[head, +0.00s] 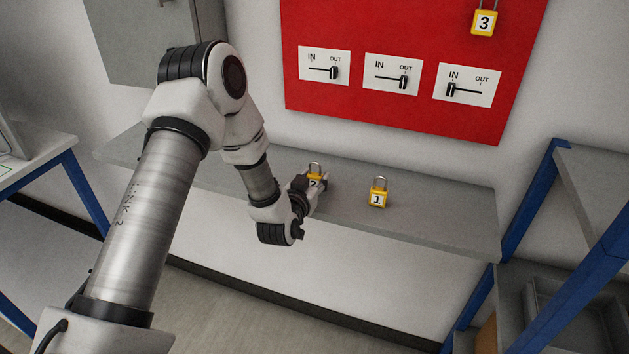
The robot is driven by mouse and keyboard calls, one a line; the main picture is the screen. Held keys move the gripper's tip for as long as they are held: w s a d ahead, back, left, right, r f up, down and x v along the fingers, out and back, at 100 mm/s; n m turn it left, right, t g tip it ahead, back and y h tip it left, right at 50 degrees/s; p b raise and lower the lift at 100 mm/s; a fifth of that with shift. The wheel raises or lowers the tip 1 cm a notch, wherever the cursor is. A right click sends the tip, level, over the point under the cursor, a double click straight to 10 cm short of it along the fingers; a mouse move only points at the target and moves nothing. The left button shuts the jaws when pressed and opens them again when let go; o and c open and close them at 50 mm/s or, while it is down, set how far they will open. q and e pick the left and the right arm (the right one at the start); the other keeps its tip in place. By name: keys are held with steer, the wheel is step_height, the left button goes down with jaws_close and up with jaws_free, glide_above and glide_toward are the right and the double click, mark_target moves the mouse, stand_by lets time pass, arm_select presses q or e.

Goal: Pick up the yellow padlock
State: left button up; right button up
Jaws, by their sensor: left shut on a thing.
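A yellow padlock (315,172), partly hidden by my gripper, is on the grey shelf (440,215); its shackle and part of a number show. My left gripper (313,185) is at this padlock, shut on it. I cannot tell whether the padlock still touches the shelf. A second yellow padlock marked 1 (379,193) stands upright on the shelf to the right, apart from the gripper. A third yellow padlock marked 3 (485,22) hangs high on the red board (415,30). My right gripper is not in view.
The red board on the wall above the shelf carries three white IN/OUT slider plates (393,74). A blue-framed rack (530,200) stands at the right. A table with blue legs (45,155) is at the left. The shelf's right end is clear.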

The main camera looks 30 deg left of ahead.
arm_select(q)
steer(key=shift+r+b, duration=0.3)
steer(key=shift+r, duration=0.45)
steer(key=shift+s+d+r+b, duration=0.15)
steer(key=shift+s+r+b, duration=0.3)
steer(key=shift+r, duration=0.35)
steer(key=d+p+v, duration=0.1)
steer(key=p+v, duration=0.7)
steer(key=v, duration=0.7)
steer(key=shift+d+f+p, duration=0.15)
steer(key=shift+f+p, duration=0.05)
steer(key=shift+p, duration=0.2)
steer(key=shift+w, duration=0.1)
